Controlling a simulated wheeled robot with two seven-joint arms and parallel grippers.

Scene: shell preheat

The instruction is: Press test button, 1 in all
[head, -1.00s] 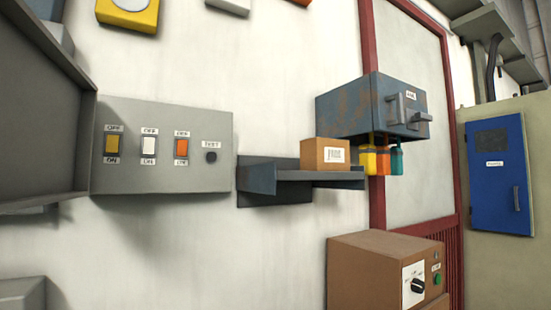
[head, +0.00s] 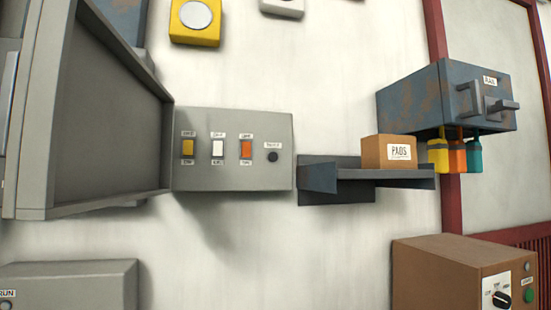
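The test button (head: 272,157) is a small round black button at the right end of a grey wall panel (head: 233,182). A small label sits above it; it reads TEST in the earlier view and is blurred now. To its left on the same panel are a yellow switch (head: 188,147), a white switch (head: 218,148) and an orange switch (head: 246,149), each with labels above and below. Nothing covers the button. Neither of my grippers shows in the head view.
A grey open door or cover (head: 110,110) juts out left of the panel. A shelf (head: 335,172) with a box labelled PADS (head: 388,152) is to the right, under a rusty blue box (head: 425,100). A brown box (head: 440,265) with a knob stands lower right.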

